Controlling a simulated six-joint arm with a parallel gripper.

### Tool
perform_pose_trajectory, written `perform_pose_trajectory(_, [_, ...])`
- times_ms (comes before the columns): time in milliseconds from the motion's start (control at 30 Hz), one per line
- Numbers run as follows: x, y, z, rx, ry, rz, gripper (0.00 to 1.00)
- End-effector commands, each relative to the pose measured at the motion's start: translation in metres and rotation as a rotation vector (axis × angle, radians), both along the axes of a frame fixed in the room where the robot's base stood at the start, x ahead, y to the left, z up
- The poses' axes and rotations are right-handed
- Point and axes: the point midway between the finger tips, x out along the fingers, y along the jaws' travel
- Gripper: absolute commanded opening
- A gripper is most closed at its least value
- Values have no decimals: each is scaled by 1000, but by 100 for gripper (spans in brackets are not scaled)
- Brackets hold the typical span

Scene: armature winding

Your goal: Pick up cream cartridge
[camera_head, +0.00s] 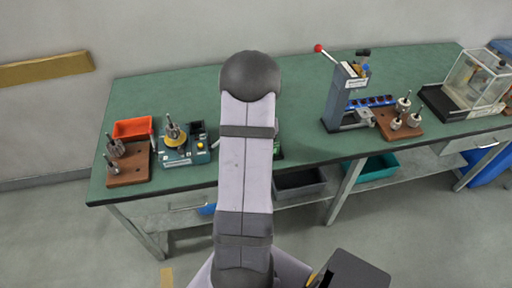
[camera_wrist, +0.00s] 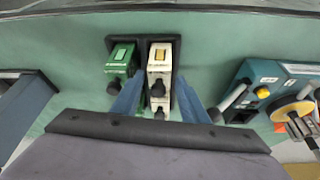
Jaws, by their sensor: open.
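The cream cartridge (camera_wrist: 160,62) stands in a black holder (camera_wrist: 176,50) in the wrist view, with a pale yellow patch on top and a dark knob on its near side. A green cartridge (camera_wrist: 121,57) stands in the same holder just to its left. My gripper (camera_wrist: 159,88) is open, its two blue fingers reaching toward the holder, one on each side of the cream cartridge in the picture. The left finger partly covers the green cartridge. I cannot tell how far above the cartridges the fingertips are. In the head view my arm hides the gripper and cream cartridge.
A teal winding device (camera_head: 186,148) and a brown block with metal parts (camera_head: 128,165) stand left on the green bench (camera_head: 300,75). A red-handled press (camera_head: 345,95), another brown block (camera_head: 399,125) and a clear case (camera_head: 472,82) stand right.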

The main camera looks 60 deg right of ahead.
Motion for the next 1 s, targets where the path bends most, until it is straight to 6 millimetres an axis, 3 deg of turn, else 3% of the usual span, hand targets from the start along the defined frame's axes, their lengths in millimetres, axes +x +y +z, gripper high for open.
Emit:
perform_pose_trajectory(400, [2, -3, -10, 0, 0, 1, 40])
perform_pose_trajectory(433, [2, -3, -10, 0, 0, 1, 38])
perform_pose_trajectory(567, [2, -3, -10, 0, 0, 1, 7])
perform_pose_trajectory(600, [2, -3, -10, 0, 0, 1, 3])
perform_pose_trajectory(1000, [3, -4, -2, -2, -2, 0, 2])
